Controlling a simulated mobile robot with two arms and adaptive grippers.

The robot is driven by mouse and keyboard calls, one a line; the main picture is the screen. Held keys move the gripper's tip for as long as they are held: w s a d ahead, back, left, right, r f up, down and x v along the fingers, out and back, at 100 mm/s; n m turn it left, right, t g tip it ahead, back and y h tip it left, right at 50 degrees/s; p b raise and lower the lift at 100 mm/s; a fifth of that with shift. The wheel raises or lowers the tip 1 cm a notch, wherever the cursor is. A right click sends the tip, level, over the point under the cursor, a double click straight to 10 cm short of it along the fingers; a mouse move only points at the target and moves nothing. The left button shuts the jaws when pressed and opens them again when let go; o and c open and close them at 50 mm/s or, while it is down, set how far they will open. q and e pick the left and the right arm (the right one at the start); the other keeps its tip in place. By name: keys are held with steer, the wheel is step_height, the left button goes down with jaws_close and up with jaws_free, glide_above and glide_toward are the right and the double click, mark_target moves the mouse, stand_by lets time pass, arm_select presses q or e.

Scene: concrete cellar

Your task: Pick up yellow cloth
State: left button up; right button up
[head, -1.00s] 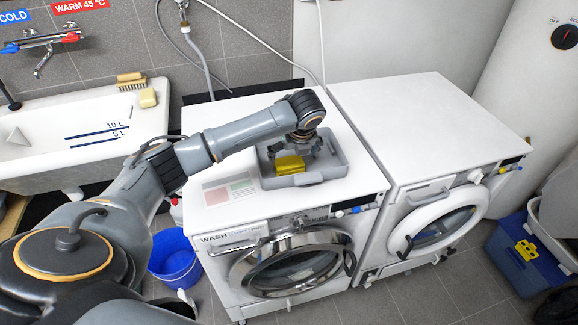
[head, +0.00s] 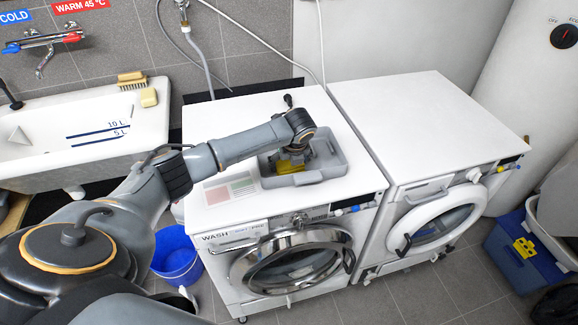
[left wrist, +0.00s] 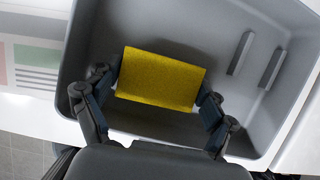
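The yellow cloth (left wrist: 160,78) lies folded in the grey tray (left wrist: 88,25), seen in the left wrist view. In the head view the cloth (head: 288,167) shows partly, with my arm covering some of it. The tray (head: 318,176) sits on top of the left washing machine. My left gripper (left wrist: 162,90) is inside the tray with its fingers apart, one at each end of the cloth. The fingertips are close to the cloth's ends; whether they press on it is hard to tell. My right gripper is not in view.
The left washing machine (head: 225,120) carries a printed card (head: 230,188) beside the tray. A second machine (head: 420,120) with a bare top stands to the right. A sink (head: 60,165) is at left, a blue bucket (head: 175,258) on the floor.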

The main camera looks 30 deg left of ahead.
arm_select(q)
steer(key=c, duration=0.3)
steer(key=shift+c, duration=0.2)
steer(key=shift+r, duration=0.45)
step_height(320, 180, up, 2)
steer(key=shift+r, duration=0.25)
steer(key=s+r+b, duration=0.1)
steer(key=s+r, duration=0.3)
steer(key=shift+d+r, duration=0.1)
steer(key=shift+r, duration=0.15)
steer(key=s+r+b, duration=0.1)
steer(key=s+r, duration=0.4)
steer(key=s, duration=0.5)
steer(key=shift+d, duration=0.45)
